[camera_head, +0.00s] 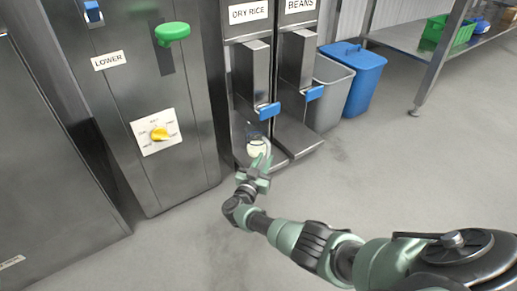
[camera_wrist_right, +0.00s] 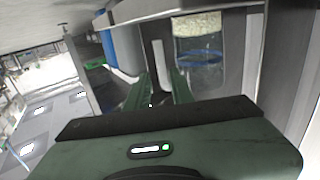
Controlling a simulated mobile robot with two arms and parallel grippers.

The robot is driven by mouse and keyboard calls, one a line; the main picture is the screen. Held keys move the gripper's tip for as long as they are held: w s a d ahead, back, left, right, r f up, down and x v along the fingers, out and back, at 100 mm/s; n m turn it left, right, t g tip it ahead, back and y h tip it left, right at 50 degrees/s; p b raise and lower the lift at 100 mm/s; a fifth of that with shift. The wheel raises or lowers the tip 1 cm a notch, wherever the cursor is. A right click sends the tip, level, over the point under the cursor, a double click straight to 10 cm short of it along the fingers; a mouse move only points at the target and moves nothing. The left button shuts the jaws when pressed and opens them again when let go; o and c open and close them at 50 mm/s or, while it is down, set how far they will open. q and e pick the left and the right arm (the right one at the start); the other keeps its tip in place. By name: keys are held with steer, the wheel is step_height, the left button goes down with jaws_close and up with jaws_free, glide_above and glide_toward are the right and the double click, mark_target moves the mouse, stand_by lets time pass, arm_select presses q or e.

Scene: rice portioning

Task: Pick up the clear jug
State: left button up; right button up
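The clear jug (camera_head: 257,148) stands under the dry rice dispenser and has pale rice in its bottom. In the right wrist view, which is upside down, the jug (camera_wrist_right: 205,75) shows its clear wall, with the rice (camera_wrist_right: 200,25) at the picture's top. My right gripper (camera_head: 261,163) is at the near side of the jug. Its two green fingers (camera_wrist_right: 160,90) are apart in the wrist view. A pale upright strip, seemingly the jug's handle (camera_wrist_right: 158,62), shows between them with gaps on both sides. My left gripper is not in view.
The dry rice dispenser (camera_head: 252,75) with a blue lever (camera_head: 269,110) is above the jug. The beans dispenser (camera_head: 298,60) stands beside it. A grey bin (camera_head: 328,95) and a blue bin (camera_head: 364,82) are further right. The floor (camera_head: 400,160) in front is clear.

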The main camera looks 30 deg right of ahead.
mark_target(268, 150)
steer(key=b+x, duration=0.3)
steer(key=x, duration=0.1)
steer(key=shift+w+d+b, duration=0.15)
steer(key=shift+w+b, duration=0.2)
steer(key=shift+w, duration=0.05)
steer(key=shift+w+d, duration=0.2)
steer(key=shift+d, duration=0.05)
steer(key=shift+d+r, duration=0.1)
steer(key=shift+r, duration=0.1)
jaws_close()
stand_by(0.7)
